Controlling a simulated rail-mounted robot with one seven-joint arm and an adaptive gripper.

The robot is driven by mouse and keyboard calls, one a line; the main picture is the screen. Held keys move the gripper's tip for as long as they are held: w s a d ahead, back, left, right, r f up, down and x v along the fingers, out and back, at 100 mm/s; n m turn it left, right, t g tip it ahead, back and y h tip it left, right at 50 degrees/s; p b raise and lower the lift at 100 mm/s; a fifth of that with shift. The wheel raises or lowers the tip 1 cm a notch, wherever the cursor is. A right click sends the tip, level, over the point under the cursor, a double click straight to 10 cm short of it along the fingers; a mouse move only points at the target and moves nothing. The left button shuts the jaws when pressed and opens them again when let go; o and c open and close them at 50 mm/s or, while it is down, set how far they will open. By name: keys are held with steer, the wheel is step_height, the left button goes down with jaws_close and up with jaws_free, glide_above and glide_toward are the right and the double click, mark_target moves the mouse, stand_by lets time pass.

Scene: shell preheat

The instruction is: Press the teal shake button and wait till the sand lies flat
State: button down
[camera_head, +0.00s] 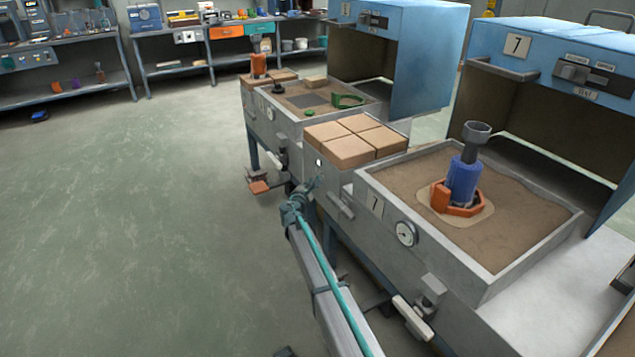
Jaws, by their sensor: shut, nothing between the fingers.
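My gripper (316,181) is at the end of my arm, at the front face of the grey bench, below the tan blocks. Its fingers are shut and hold nothing. A small pale round spot (318,162) shows on the bench face just above the fingertips. I cannot make out a teal button; it may be hidden by my gripper or too small to tell. The near sand box (372,190) at right holds brown sand (405,180) that looks mostly level. A blue cylinder (463,182) with a grey cup on top stands in an orange clamp (440,198) on a paler patch of sand.
Tan blocks (352,150) sit left of the near sand box. Blue hoods (545,50) stand behind. A dial (405,233) and a white lever (412,318) protrude in front.

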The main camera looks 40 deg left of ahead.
steer(key=shift+s, duration=0.1)
steer(key=s, duration=0.1)
steer(key=s+a, duration=0.1)
steer(key=s, duration=0.1)
steer(key=s+a, duration=0.1)
steer(key=shift+s, duration=0.25)
stand_by(0.8)
